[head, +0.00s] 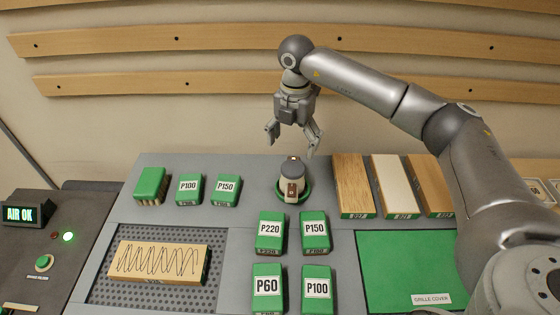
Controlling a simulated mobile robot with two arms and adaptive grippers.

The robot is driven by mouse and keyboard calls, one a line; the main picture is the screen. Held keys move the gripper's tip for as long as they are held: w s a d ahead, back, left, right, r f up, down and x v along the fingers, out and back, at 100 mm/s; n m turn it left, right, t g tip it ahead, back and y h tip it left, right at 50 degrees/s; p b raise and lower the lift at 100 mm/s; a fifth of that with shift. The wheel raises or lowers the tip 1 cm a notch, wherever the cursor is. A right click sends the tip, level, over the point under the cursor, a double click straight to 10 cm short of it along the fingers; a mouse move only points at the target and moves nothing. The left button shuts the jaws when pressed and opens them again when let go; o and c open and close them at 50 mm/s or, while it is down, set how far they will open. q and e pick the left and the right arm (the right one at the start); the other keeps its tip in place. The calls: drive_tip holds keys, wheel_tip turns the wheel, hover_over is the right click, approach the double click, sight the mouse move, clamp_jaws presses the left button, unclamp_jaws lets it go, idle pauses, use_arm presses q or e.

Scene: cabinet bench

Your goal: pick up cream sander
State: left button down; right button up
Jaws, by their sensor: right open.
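The cream sander (295,180) stands upright on the grey bench, on a round green base. It has a dark grey cap and a brown panel with a small white mark on its front. My right gripper (291,143) hangs above it, fingers spread and pointing down, with nothing between them. A gap shows between the fingers and the sander's top. My left gripper is not in view.
Green blocks labelled P220 (270,232), P150 (315,232), P60 (268,287) and P100 (317,288) stand in front of the sander. Wooden boards (354,185) lie to its right, beside a green panel (400,265). A scribbled wood block (160,262) lies on a perforated plate at left.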

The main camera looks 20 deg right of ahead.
sight(293, 166)
drive_tip(key=shift+f, duration=0.3)
drive_tip(key=f, duration=0.2)
drive_tip(key=s+f+p, duration=0.1)
drive_tip(key=f, duration=0.1)
drive_tip(key=shift+f, duration=0.35)
wheel_tip(293, 166, down, 4)
drive_tip(key=p, duration=0.2)
drive_tip(key=shift+s+f+p, duration=0.1)
drive_tip(key=shift+f+p, duration=0.05)
drive_tip(key=shift+p, duration=0.15)
drive_tip(key=shift+f, duration=0.4)
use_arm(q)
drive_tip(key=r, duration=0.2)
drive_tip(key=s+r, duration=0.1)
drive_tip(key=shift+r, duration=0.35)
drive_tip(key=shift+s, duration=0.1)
use_arm(e)
drive_tip(key=shift+c, duration=0.3)
